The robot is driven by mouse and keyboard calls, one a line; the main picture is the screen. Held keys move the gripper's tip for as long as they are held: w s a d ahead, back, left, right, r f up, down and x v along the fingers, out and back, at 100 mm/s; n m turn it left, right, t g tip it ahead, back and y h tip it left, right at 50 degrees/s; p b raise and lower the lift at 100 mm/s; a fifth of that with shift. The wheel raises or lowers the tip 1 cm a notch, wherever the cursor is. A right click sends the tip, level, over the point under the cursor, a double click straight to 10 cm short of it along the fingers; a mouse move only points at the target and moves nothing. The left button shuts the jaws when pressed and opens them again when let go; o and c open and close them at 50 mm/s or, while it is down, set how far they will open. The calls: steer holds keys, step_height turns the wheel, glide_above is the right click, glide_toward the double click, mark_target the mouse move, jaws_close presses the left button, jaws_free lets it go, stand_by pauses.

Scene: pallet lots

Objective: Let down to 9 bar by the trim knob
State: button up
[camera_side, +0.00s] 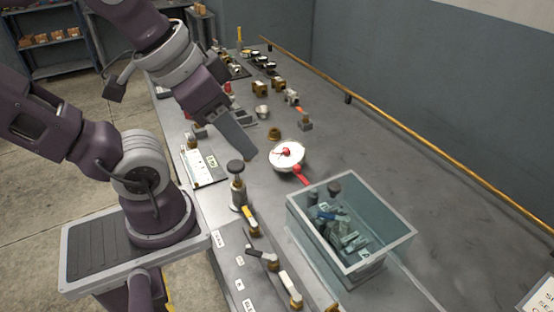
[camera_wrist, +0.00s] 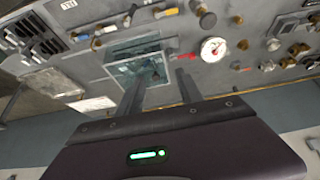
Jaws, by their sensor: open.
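A round white gauge (camera_side: 288,158) with red parts stands on the grey bench; it also shows in the wrist view (camera_wrist: 213,49). Its reading is too small to tell. A dark round knob (camera_side: 236,167) on an upright brass and grey stem stands left of the gauge. A smaller brass knob (camera_side: 274,134) sits just behind the gauge. I cannot tell which one is the trim knob. My gripper (camera_side: 248,152) is above the bench, near the dark knob and the gauge in the picture. In the wrist view its fingers (camera_wrist: 158,92) are apart with nothing between them.
A clear-walled bin (camera_side: 397,242) holding dark blocks stands in front of the gauge. Valves with coloured handles (camera_side: 262,253) line the front left edge. Several small fittings (camera_side: 260,88) stand farther back. A brass rail (camera_side: 430,150) runs along the wall. The bench right of the gauge is clear.

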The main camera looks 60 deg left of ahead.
stand_by(0.3)
steer(key=w+a+f+n+g, duration=0.3)
steer(key=w+a+f+n, duration=0.2)
steer(key=w+a+n, duration=0.6)
steer(key=a+f+n+g, duration=0.1)
steer(key=a+f+n, duration=0.1)
steer(key=a+f, duration=0.3)
steer(key=a+f+n, duration=0.2)
steer(key=a+f, duration=0.3)
steer(key=a, duration=0.1)
steer(key=a+f+n+g, duration=0.1)
steer(key=a+f+n, duration=0.2)
steer(key=a+f, duration=0.2)
steer(key=shift+w+a+f+g, duration=0.15)
steer(key=shift+w+a+f, duration=0.05)
steer(key=shift+a, duration=0.25)
steer(key=shift+w+a+f+g, duration=0.15)
steer(key=shift+a, duration=0.25)
step_height(320, 180, down, 6)
steer(key=shift+f, duration=0.4)
jaws_close()
